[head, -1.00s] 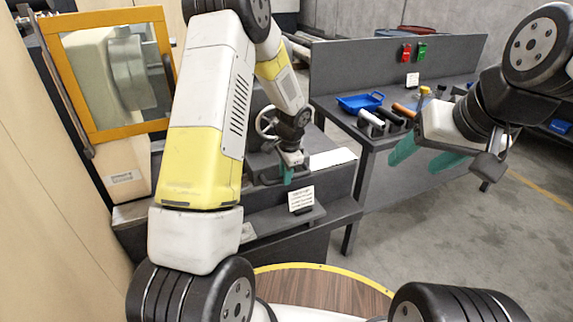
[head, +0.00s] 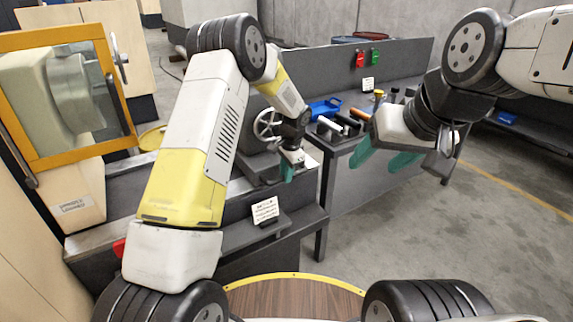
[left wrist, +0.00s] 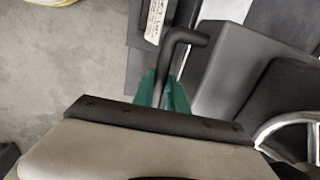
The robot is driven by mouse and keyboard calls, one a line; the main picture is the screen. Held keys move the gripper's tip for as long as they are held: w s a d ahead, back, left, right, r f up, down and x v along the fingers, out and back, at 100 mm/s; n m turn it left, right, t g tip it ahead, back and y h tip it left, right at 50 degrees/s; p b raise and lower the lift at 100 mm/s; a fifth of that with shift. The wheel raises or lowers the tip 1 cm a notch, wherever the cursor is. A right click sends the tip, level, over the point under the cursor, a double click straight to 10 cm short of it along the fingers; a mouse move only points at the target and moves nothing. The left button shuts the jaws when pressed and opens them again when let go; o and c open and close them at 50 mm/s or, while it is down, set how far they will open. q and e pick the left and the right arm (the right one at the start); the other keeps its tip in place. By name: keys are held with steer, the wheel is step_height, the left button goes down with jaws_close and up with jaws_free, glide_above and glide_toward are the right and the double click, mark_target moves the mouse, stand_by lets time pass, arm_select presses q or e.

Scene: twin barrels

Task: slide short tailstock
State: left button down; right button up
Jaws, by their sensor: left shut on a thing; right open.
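The tailstock (head: 257,166) is a dark grey body with a pale handwheel (head: 267,124), near the right end of the lathe bed. It is partly hidden by my left arm. In the left wrist view its grey body (left wrist: 240,75) lies right of the fingers, with the handwheel rim (left wrist: 285,126) below. My left gripper (head: 288,172) is at the tailstock's front side. Its teal fingers (left wrist: 164,92) are shut on a dark bent lever (left wrist: 186,38). My right gripper (head: 385,152) is open and empty, in the air before the bench.
The bench (head: 400,160) at the right carries a blue tray (head: 325,108) and several tools. A small sign (head: 265,210) stands on the ledge before the bed. An orange-framed door (head: 122,100) is at the left. Open floor (head: 400,235) lies at the right.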

arm_select(q)
steer(key=shift+w+d+r, duration=0.1)
steer(key=shift+w+d, duration=0.05)
steer(key=shift+d, duration=0.15)
steer(key=c, duration=1.3)
jaws_free()
steer(key=shift+s+d+r, duration=0.15)
steer(key=shift+s+r, duration=0.05)
steer(key=shift+r, duration=1.05)
steer(key=shift+s+d+r, duration=0.1)
steer(key=shift+s+r, duration=0.15)
steer(key=shift+r, duration=1)
steer(key=shift+s+d+r, duration=0.15)
steer(key=shift+s+r, duration=0.05)
steer(key=shift+r, duration=1.05)
steer(key=shift+r, duration=0.1)
